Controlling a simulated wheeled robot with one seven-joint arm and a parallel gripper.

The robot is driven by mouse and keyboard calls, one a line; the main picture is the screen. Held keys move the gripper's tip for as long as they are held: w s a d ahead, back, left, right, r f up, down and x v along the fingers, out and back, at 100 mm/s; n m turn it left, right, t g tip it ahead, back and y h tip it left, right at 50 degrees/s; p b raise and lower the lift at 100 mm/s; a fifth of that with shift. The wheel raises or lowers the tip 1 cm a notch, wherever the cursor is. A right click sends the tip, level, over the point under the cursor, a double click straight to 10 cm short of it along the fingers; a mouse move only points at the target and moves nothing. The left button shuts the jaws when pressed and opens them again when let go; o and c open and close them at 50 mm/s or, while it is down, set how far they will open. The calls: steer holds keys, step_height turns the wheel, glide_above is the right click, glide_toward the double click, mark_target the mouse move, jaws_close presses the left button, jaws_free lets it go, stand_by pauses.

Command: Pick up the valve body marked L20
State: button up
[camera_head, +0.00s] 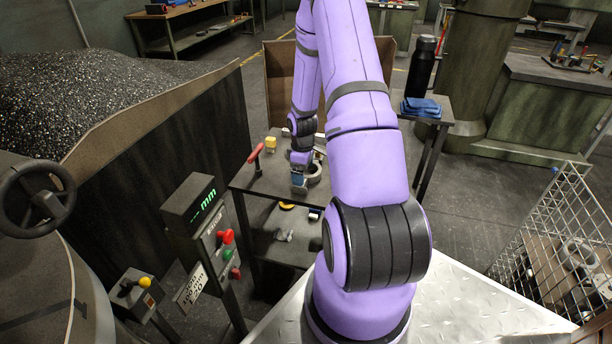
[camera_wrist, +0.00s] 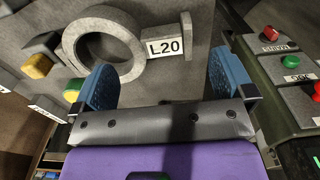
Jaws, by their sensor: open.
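The valve body marked L20 (camera_wrist: 137,69) is a grey casting with a thick round ring, a short stub and a flat end flange. It fills the upper middle of the wrist view, its white L20 label facing the camera. My gripper (camera_wrist: 160,88) is open, its two blue pads apart, with the stub and label seen between and beyond them. Whether the pads touch the casting I cannot tell. In the head view my gripper (camera_head: 299,182) is over the small dark table, and part of the ring (camera_head: 315,172) shows beside it.
Another casting with a yellow part (camera_wrist: 37,65) lies at the left in the wrist view. A button panel (camera_wrist: 290,62) stands close at right. In the head view a red-handled part (camera_head: 256,152) and a yellow-topped part (camera_head: 271,143) are on the table. A wire cage (camera_head: 560,225) stands far right.

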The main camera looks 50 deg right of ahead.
mark_target(306, 176)
steer(key=shift+w+f, duration=0.15)
steer(key=shift+f, duration=2.45)
steer(key=shift+c, duration=0.2)
steer(key=c, duration=1.8)
